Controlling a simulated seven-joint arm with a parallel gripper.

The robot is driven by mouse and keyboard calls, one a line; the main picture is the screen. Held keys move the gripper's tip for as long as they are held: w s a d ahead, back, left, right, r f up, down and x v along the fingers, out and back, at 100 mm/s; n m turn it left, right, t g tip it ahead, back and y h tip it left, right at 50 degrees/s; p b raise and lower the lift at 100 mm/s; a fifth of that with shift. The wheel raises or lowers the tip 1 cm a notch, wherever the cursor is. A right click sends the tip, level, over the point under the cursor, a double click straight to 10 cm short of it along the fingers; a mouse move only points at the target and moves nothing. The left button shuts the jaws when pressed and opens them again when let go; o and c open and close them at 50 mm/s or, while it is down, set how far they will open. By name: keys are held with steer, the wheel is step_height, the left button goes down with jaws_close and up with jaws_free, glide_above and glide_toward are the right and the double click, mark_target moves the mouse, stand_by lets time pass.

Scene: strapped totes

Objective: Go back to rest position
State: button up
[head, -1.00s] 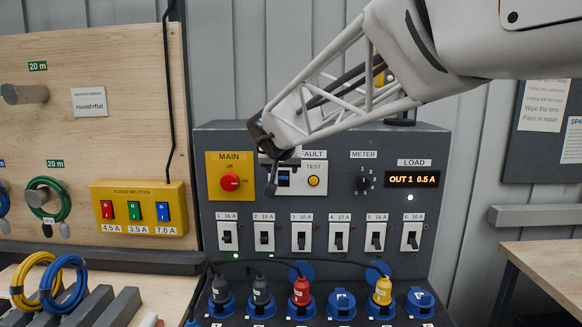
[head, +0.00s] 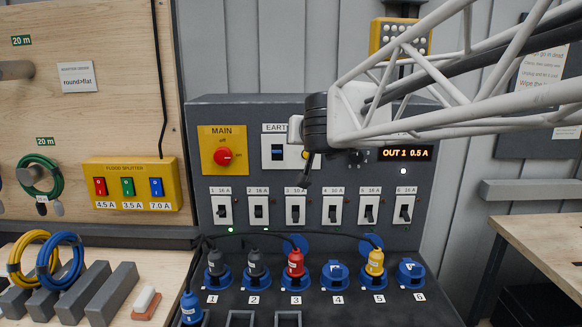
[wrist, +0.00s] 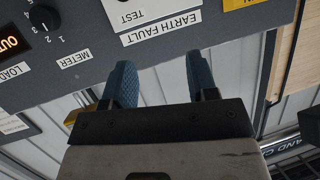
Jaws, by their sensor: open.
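My gripper (head: 306,160) is in front of the upper part of the grey power panel (head: 350,108), and its white lattice arm reaches in from the right. It hides part of the earth fault label and test button. In the wrist view my gripper (wrist: 160,78) has its two blue textured fingers apart, with nothing between them. The earth fault label (wrist: 160,28) and the meter dial (wrist: 45,17) show beyond the fingers. The red main switch (head: 223,156) is to the gripper's left. The display (head: 405,153) reads OUT 1 0.5 A.
Several breakers (head: 295,208) line the panel above blue sockets (head: 335,274), some with plugs in them. A yellow flood splitter (head: 131,184) is on the wooden board at left. A wooden table (head: 540,245) stands at right.

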steer(key=s+d+f+g+h, duration=0.1)
steer(key=s+d+f+g, duration=0.2)
steer(key=s, duration=0.8)
steer(key=s+d+f+m+g+h, duration=0.1)
steer(key=s+d+f+g, duration=0.3)
steer(key=s+d+f, duration=0.3)
steer(key=s+d+f+g+h, duration=0.1)
steer(key=s+d+f+g, duration=0.3)
steer(key=s+f, duration=0.9)
steer(key=s+d, duration=0.1)
steer(key=s, duration=0.2)
steer(key=shift+d, duration=0.3)
